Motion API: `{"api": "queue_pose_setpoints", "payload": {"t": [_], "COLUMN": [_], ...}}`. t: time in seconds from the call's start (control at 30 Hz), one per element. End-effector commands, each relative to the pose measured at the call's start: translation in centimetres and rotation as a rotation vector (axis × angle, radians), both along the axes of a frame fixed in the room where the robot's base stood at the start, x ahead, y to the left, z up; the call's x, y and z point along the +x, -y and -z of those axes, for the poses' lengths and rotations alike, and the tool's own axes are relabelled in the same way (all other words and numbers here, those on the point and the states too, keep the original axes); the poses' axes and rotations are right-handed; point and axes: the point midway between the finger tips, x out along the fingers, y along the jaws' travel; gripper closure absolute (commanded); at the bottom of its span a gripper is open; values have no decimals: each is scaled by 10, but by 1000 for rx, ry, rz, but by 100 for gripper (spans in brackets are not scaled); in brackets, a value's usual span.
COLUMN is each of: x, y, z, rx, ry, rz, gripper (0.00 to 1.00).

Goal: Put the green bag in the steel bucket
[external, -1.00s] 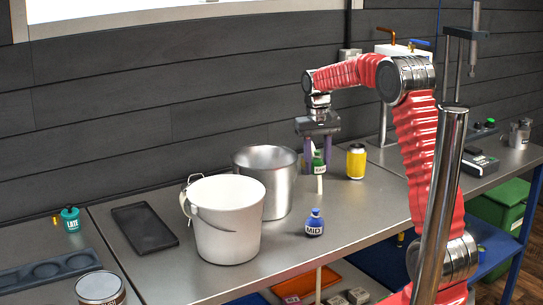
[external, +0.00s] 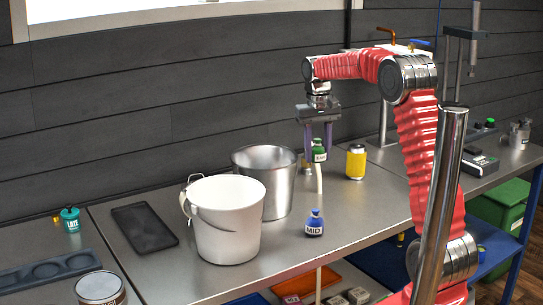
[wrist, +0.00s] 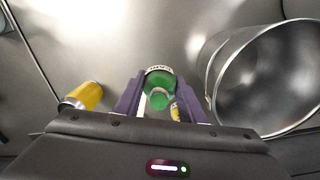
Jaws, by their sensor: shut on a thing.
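In the wrist view the green bag (wrist: 161,82) sits between my purple fingers. The steel bucket (wrist: 222,50) shows there at the right, open-topped, apart from the bag. In the external view the bucket's front left is partly hidden by a white bucket.
The white bucket (external: 227,230) stands in front of the steel one. A blue bag marked MID (external: 314,222) is close by, and a yellow can (external: 356,162) stands to the right. A black tray (external: 144,228) lies at the left. A pale strip (external: 319,180) shows below the green bag.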

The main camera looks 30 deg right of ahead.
Motion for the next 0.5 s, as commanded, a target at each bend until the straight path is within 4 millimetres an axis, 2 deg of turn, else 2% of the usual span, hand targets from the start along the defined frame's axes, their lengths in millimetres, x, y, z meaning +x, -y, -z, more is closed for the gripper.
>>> {"api": "queue_pose_setpoints", "payload": {"t": [0.13,0.3,0.43,0.5], "x": [1,1,1,4], "y": [0,0,0,-15], "z": [-38,-73,-95,-94], "rx": [-1,0,0,1], "ry": [5,3,3,-1], "rz": [0,0,0,-6], "gripper": [89,89,89,90]}}
